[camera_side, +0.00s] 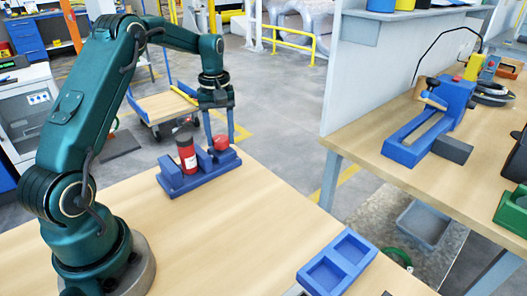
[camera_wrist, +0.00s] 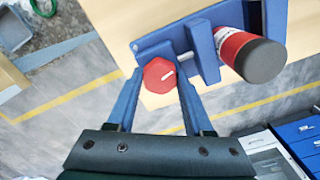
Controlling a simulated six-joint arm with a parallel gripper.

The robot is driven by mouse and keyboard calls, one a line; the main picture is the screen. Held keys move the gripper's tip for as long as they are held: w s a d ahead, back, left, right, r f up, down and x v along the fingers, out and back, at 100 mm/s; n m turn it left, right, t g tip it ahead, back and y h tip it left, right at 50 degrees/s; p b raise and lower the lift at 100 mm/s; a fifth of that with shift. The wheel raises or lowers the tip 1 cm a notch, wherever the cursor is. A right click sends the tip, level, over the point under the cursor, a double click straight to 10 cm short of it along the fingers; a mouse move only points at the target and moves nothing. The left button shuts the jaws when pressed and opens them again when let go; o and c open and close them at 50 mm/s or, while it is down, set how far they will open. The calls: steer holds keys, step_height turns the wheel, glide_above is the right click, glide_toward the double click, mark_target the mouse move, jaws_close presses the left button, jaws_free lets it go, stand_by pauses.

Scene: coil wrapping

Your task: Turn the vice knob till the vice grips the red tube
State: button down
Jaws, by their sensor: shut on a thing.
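The red tube (camera_side: 187,156), with a dark grey cap and a white label, stands upright in the blue vice (camera_side: 175,186) on the wooden table. In the wrist view the tube (camera_wrist: 236,45) is between the vice's jaws, with the inner jaw (camera_wrist: 204,52) close beside it. I cannot tell whether that jaw touches it. The red vice knob (camera_side: 221,142) is at the vice's right end. My gripper (camera_side: 220,138) points down over the knob.
A blue two-compartment tray (camera_side: 338,264) lies at the table's front right edge. The table between my base and the vice is clear. A second bench (camera_side: 370,150) with a grey partition stands to the right, carrying another blue fixture (camera_side: 415,142).

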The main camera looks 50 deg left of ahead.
steer(key=m, duration=0.5)
steer(key=shift+m, duration=0.3)
steer(key=m, duration=0.9)
steer(key=shift+m, duration=0.4)
steer(key=m, duration=0.4)
steer(key=shift+m, duration=0.4)
steer(key=c, duration=0.6)
jaws_free()
